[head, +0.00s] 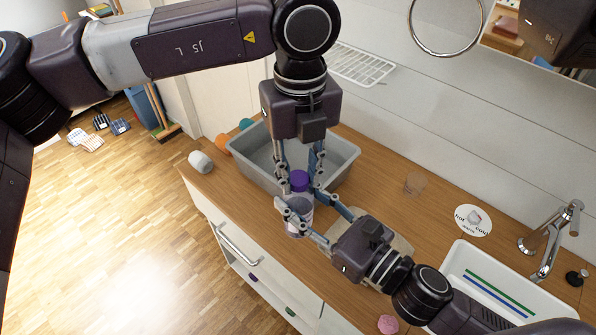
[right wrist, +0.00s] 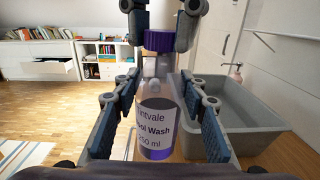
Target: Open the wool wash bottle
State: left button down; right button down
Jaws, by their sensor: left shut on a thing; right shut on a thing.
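The wool wash bottle (right wrist: 156,125) stands upright in the right wrist view, clear with purple liquid and a white label. It also shows in the head view (head: 296,228). My right gripper (right wrist: 160,125) is shut on the bottle's body, one finger on each side. My left gripper (head: 300,186) points down from above and is shut on the purple cap (right wrist: 158,41). The cap is in line above the bottle; I cannot tell for sure whether it still touches the neck. The fingers hide part of the bottle, and I cannot tell whether its base touches the counter.
A grey basin (head: 345,160) stands on the wooden counter (head: 385,185) just behind the bottle. A white cup (head: 200,161) lies at the counter's left end.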

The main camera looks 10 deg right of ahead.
pick_arm(q)
jog(key=shift+w+a+n, duration=0.1)
jog(key=shift+w+n, duration=0.05)
jog(key=shift+n, duration=1.15)
jog(key=shift+r, duration=0.15)
jog(key=shift+r, duration=1)
jog(key=shift+r, duration=2)
